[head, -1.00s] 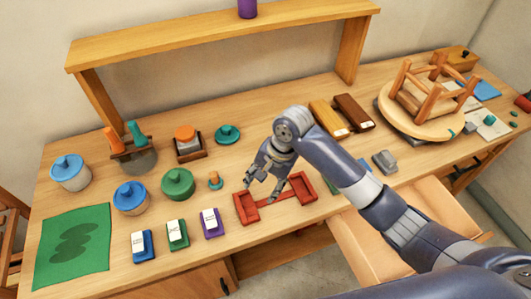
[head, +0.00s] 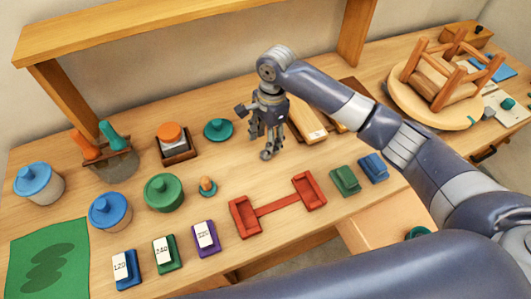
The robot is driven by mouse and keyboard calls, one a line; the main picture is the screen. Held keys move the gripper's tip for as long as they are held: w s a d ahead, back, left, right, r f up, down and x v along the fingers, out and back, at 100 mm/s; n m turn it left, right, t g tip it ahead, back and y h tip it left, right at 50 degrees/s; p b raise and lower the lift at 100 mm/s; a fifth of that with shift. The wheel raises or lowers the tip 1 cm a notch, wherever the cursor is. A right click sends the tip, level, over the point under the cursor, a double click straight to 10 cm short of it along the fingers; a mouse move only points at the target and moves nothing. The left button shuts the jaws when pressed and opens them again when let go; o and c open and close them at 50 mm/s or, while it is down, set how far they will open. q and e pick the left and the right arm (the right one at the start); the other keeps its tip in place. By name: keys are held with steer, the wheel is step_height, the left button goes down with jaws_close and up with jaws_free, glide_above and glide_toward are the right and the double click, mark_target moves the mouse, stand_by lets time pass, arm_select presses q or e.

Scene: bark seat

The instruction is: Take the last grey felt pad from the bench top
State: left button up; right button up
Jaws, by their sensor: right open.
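I cannot make out a grey felt pad on the bench top (head: 215,262) now. My right arm hides part of the bench in front of the upturned wooden stool (head: 440,88). My right gripper (head: 267,147) points down above the bench with its fingers apart and nothing between them. It is behind the red two-ended holder (head: 277,206) and beside a yellow-tan block (head: 307,122). My left gripper is not in view.
Jars, including a green one (head: 164,193), stand at left. Labelled blocks (head: 166,254) line the front. Green (head: 345,181) and blue (head: 373,168) blocks lie right of the holder. A shelf (head: 190,32) spans the back.

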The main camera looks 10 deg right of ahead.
steer(key=f, duration=0.3)
steer(key=f+p, duration=0.1)
steer(key=shift+d+f, duration=0.25)
steer(key=shift+d, duration=0.1)
steer(key=shift+f, duration=0.25)
steer(key=shift+a, duration=0.1)
steer(key=shift+c, duration=2.1)
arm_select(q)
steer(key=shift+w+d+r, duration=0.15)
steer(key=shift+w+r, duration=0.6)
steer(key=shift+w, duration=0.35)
arm_select(e)
steer(key=c, duration=0.3)
